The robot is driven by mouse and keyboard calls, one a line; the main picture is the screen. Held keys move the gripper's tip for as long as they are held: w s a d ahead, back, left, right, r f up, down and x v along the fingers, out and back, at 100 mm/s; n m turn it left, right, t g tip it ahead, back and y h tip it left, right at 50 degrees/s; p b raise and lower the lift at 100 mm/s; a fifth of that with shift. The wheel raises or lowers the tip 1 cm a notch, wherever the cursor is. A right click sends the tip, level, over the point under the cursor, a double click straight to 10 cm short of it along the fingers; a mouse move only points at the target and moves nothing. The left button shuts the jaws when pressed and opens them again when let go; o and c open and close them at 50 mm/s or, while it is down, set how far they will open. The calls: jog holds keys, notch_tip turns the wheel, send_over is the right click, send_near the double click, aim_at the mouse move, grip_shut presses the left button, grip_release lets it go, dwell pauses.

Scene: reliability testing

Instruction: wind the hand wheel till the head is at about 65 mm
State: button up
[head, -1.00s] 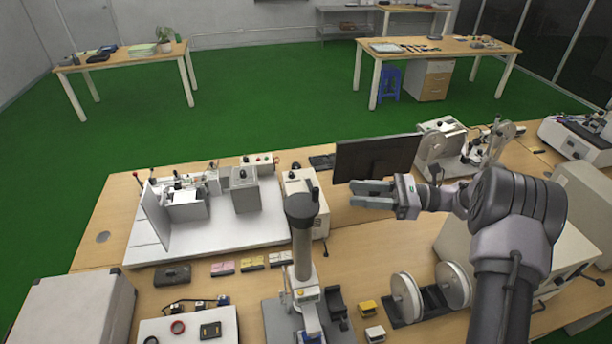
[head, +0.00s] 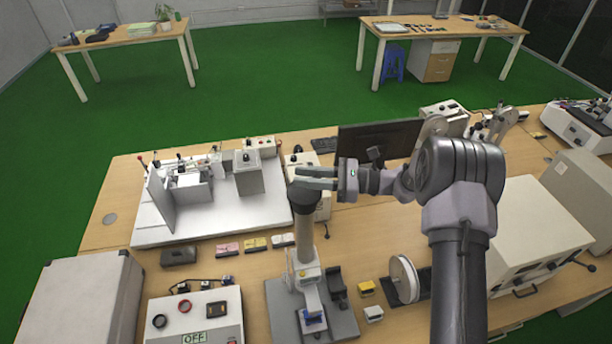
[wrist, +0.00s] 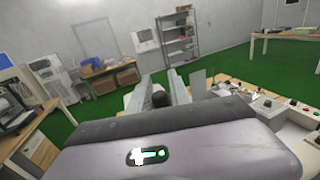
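A test stand (head: 304,243) rises from a grey base plate in the front middle of the head view. Its dark round top, which looks like the hand wheel (head: 304,200), is partly covered by my gripper. A white and blue carriage, likely the head (head: 309,276), sits low on the column; no mm reading is legible. My gripper (head: 296,178) lies level at the wheel's top, fingers pointing left and apart. In the wrist view, a dark knob (wrist: 161,98) shows between the two spread fingers (wrist: 162,88). I cannot tell whether they touch it.
A white machine plate (head: 215,225) stands behind left. A control box (head: 223,303) marked OFF and a grey case (head: 80,300) are at front left. A monitor (head: 378,141) is behind the gripper. A white spool (head: 404,279) and a cream cabinet (head: 535,230) stand right.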

grip_shut()
jog(key=shift+m+t, duration=0.3)
jog(key=m+t+h+b, duration=0.1)
jog(key=m+t, duration=0.1)
jog(key=t, duration=0.2)
jog(key=m+t+h+b, duration=0.1)
jog(key=m+t, duration=0.2)
jog(key=t, duration=0.1)
jog(key=shift+s+d+f+h, duration=0.15)
jog(key=shift+s+d+h, duration=0.05)
jog(key=shift+h, duration=0.1)
jog(key=m+t+h+b, duration=0.2)
jog(key=m+t+h, duration=0.1)
jog(key=t, duration=0.1)
jog(key=shift+s+d+m, duration=0.1)
jog(key=shift+s+m, duration=0.05)
jog(key=shift+m, duration=0.25)
jog(key=shift+s+d+r+m+t+h, duration=0.1)
jog(key=shift+r+m+t+h, duration=0.05)
jog(key=shift+m+t+h, duration=0.9)
jog(key=shift+r+m+t+h, duration=0.1)
jog(key=shift+m+t+h, duration=0.55)
jog(key=shift+h, duration=1.1)
jog(key=shift+o, duration=2.4)
grip_release()
